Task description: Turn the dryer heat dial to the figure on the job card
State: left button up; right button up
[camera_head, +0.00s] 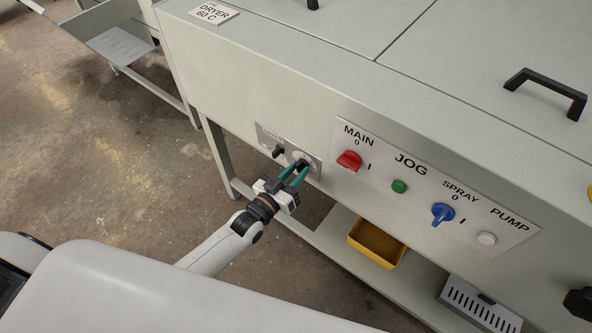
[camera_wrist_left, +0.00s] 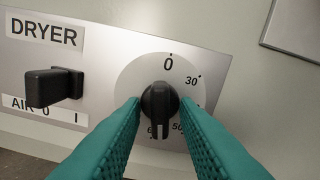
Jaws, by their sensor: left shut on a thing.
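The job card (camera_head: 214,13) lies on top of the machine at the upper left and reads DRYER 60 C. The dryer heat dial is a black knob (camera_wrist_left: 159,101) on a round pale scale, with 0 at the top, 30 at upper right, 50 at lower right and a partly hidden 6 at the bottom. My left gripper (camera_head: 297,172) has its teal fingers on both sides of the knob, shut on it; the fingertips also show in the wrist view (camera_wrist_left: 158,108). A pale mark shows near the knob's lower end; its exact reading is unclear. My right gripper is not in view.
The black DRYER AIR switch (camera_wrist_left: 52,88) sits left of the dial. To the right, a panel carries a red MAIN switch (camera_head: 349,161), green JOG button (camera_head: 399,186), blue SPRAY switch (camera_head: 442,213) and white PUMP button (camera_head: 487,238). A yellow bin (camera_head: 375,245) stands below.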

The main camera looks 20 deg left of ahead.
pick_arm(q)
jog(key=shift+f+m, duration=0.15)
jog(key=shift+m, duration=1.05)
jog(key=o, duration=0.6)
jog(key=v, duration=1.2)
jog(key=shift+b, duration=0.35)
